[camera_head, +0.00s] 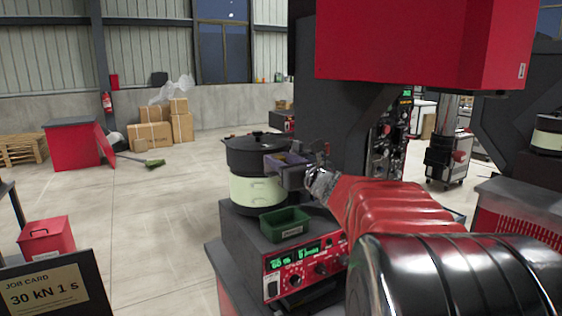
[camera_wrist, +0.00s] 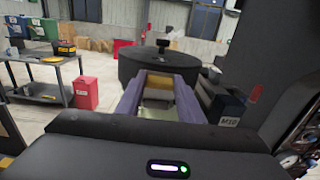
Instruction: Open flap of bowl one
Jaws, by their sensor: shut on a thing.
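A black bowl (camera_head: 257,192) with a pale green band and a black knobbed lid stands upright on a feeder unit. No number can be read on it. The bowl's dark top also fills the upper middle of the wrist view (camera_wrist: 165,64). My gripper (camera_head: 284,164) is at the bowl's upper right side. In the wrist view its two purple-grey fingers (camera_wrist: 160,80) point at the bowl wall. A small tan piece, which looks like the flap (camera_wrist: 159,88), shows between the fingertips, and the gripper is shut on it. The exact contact is hard to see.
A green bin (camera_head: 284,224) sits in front of the bowl, above the red control panel (camera_head: 301,265). A dark bin marked M10 (camera_wrist: 229,113) is close right of my fingers. A red overhead housing (camera_head: 415,45) and dark column stand behind. Open floor lies left.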

